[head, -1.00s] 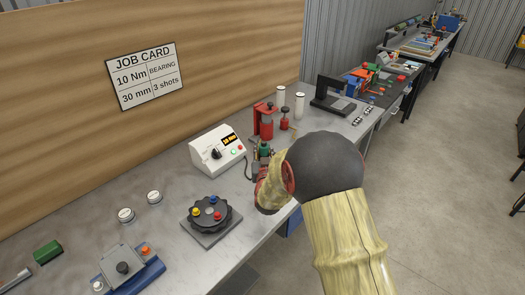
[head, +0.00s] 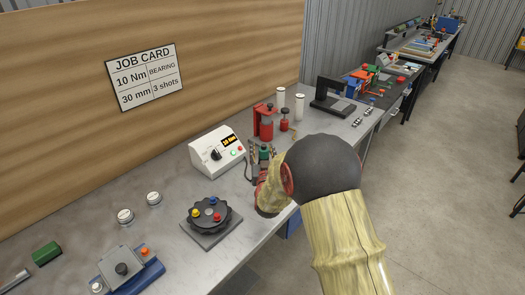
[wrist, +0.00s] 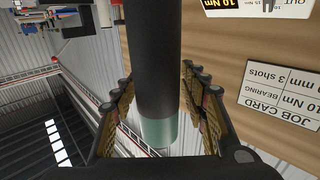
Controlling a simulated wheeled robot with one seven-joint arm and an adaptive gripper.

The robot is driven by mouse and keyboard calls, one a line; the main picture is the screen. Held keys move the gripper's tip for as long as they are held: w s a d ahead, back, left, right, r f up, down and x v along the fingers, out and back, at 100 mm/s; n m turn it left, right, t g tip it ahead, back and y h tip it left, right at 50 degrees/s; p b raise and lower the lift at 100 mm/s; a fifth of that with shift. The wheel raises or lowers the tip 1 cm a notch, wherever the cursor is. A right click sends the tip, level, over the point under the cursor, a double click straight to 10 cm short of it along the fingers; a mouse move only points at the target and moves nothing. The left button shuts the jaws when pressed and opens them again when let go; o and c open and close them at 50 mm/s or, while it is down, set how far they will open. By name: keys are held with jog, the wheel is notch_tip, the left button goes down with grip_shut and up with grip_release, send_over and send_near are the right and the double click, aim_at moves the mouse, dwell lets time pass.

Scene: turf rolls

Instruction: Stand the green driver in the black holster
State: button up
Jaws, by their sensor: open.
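The driver shows large in the wrist view as a dark cylinder (wrist: 153,60) with a green band (wrist: 157,132) at its lower picture end. My gripper (wrist: 160,100) is open, its fingers on either side of the driver with gaps visible. In the head view the driver's green part (head: 265,151) shows just beyond my wrist, between the fingertips. The driver looks about upright. My wrist and arm cover the space below it, so I cannot make out the black holster or whether the driver's lower end sits in it.
A white controller box (head: 217,152) with a lit display stands left of my gripper. A black round fixture with coloured knobs (head: 211,215) is in front. Red tools (head: 265,122) and white cylinders (head: 299,106) stand behind.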

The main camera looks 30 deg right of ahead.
jog(key=shift+r, duration=0.2)
jog(key=p+v, duration=0.1)
jog(key=v, duration=1.1)
jog(key=s+a+r+n+g+y, duration=0.1)
jog(key=s+a+r+g+y, duration=0.1)
jog(key=a+r+y, duration=0.3)
jog(key=s+a+r+n+g+y, duration=0.1)
jog(key=s+a+r+n+g, duration=0.15)
jog(key=a, duration=0.45)
jog(key=s+a+r+g, duration=0.1)
jog(key=s+a+g, duration=0.1)
jog(key=s, duration=1)
jog(key=s+a+r+n+g+y, duration=0.1)
jog(key=s+g, duration=0.3)
jog(key=s, duration=0.9)
jog(key=shift+s+a+r+y, duration=0.2)
jog(key=shift+a+r+y, duration=0.1)
jog(key=shift+a, duration=0.55)
jog(key=shift+n, duration=0.25)
jog(key=shift+c, duration=0.6)
